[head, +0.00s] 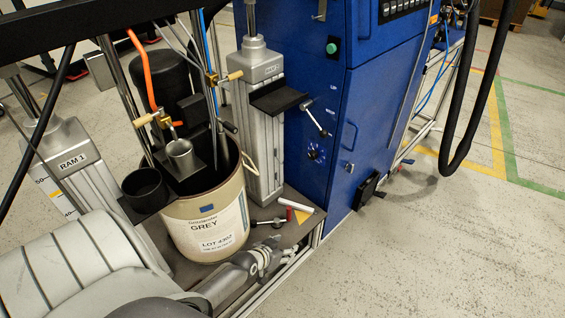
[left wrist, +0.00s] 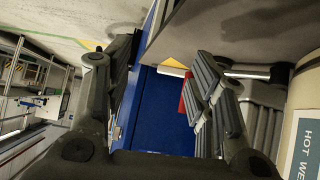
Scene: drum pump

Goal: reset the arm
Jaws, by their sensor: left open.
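My left arm reaches in from the lower left in the head view. My left gripper (head: 268,257) is low, in front of the platform and to the right of the drum's base. In the left wrist view the gripper (left wrist: 162,95) has its two dark fingers spread wide, with nothing held between them. A cream drum (head: 207,222) labelled GREY stands on the platform to the left of the gripper. A cream labelled surface (left wrist: 305,130) shows at the right edge of the wrist view. My right gripper is not in view.
The blue cabinet (head: 335,105) stands behind and right of the gripper. A white tube (head: 295,204), a red item (head: 289,214) and a yellow piece (head: 303,216) lie on the platform. The RAM 2 column (head: 262,125) rises behind the drum. Open floor (head: 440,250) lies to the right.

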